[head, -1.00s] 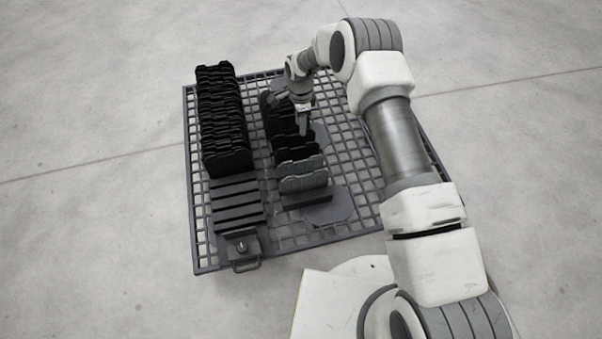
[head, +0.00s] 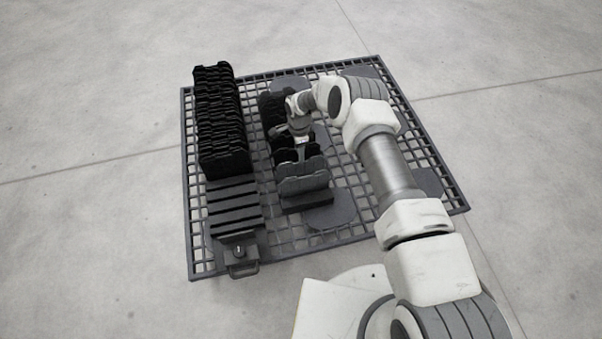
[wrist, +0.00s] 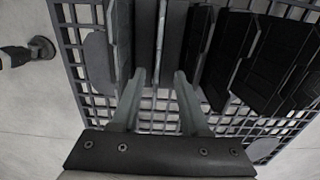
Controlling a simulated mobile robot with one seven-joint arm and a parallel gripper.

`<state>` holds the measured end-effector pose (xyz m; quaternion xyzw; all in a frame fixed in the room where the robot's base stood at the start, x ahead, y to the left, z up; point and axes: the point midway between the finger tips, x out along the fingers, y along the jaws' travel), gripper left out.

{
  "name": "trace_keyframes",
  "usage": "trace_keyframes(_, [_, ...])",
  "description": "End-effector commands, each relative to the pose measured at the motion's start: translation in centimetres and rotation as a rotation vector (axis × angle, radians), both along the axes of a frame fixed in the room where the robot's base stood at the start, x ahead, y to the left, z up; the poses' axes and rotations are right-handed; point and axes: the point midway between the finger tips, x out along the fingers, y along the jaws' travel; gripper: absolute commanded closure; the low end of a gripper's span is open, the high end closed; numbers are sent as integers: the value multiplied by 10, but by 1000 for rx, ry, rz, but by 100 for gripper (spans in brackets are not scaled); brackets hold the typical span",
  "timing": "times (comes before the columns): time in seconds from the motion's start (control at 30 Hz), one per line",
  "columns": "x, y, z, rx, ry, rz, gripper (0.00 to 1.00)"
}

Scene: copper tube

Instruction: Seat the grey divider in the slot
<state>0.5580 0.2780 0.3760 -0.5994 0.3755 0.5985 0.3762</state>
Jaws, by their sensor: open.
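Two grey dividers stand upright at the front of the right-hand row; the front one (head: 304,184) shows its broad face in the head view. My gripper (head: 300,157) is over the front part of this row. In the wrist view my gripper (wrist: 158,76) is open, fingers pointing at the row.
Several black dividers (head: 222,120) fill the back of the left rack. More black dividers (wrist: 235,55) stand close beside my fingers. A clamp with a handle (head: 240,255) is at the rack's front. The grid table (head: 354,228) is bare at front right.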

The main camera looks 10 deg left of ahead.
Motion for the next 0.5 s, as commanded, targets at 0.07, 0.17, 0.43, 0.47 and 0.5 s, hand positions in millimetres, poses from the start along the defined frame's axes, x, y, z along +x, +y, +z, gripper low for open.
trace_keyframes(0.07, [-2,-3,-17,0,4,-2,55])
trace_keyframes(0.17, [-1,-7,-33,1,3,-2,55])
trace_keyframes(0.43, [-1,-6,-48,0,0,1,55])
trace_keyframes(0.47, [-1,-6,-48,0,0,1,55])
trace_keyframes(0.5, [-1,-6,-48,0,0,1,55])
